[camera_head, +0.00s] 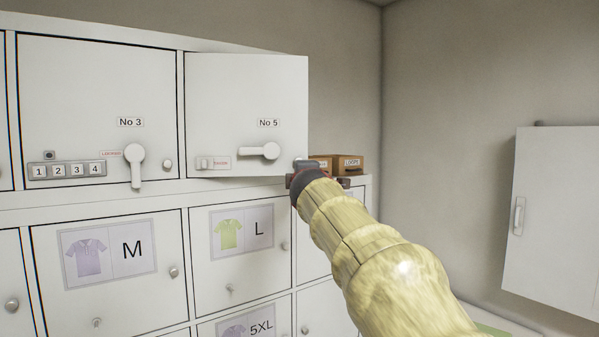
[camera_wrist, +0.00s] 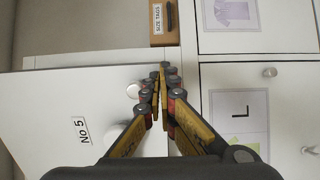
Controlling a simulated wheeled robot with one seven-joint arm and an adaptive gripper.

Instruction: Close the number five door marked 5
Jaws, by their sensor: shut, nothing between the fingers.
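The white door marked No 5 (camera_head: 230,95) stands ajar in the head view, swung out from its left side. Its lever handle (camera_head: 260,151) lies horizontal. In the wrist view the door (camera_wrist: 60,100) fills the lower left, turned sideways, with its No 5 label (camera_wrist: 82,131) and a round knob (camera_wrist: 133,90). My gripper (camera_head: 303,168) is at the door's lower right corner in the head view. In the wrist view my gripper's fingers (camera_wrist: 163,70) are together and empty, close beside the knob. I cannot tell whether they touch the door.
The door marked No 3 (camera_head: 85,85) is shut at the left. Below are shut doors marked M (camera_head: 130,275) and L (camera_head: 240,265). A white wall cabinet (camera_head: 560,220) hangs at the right, with open space between.

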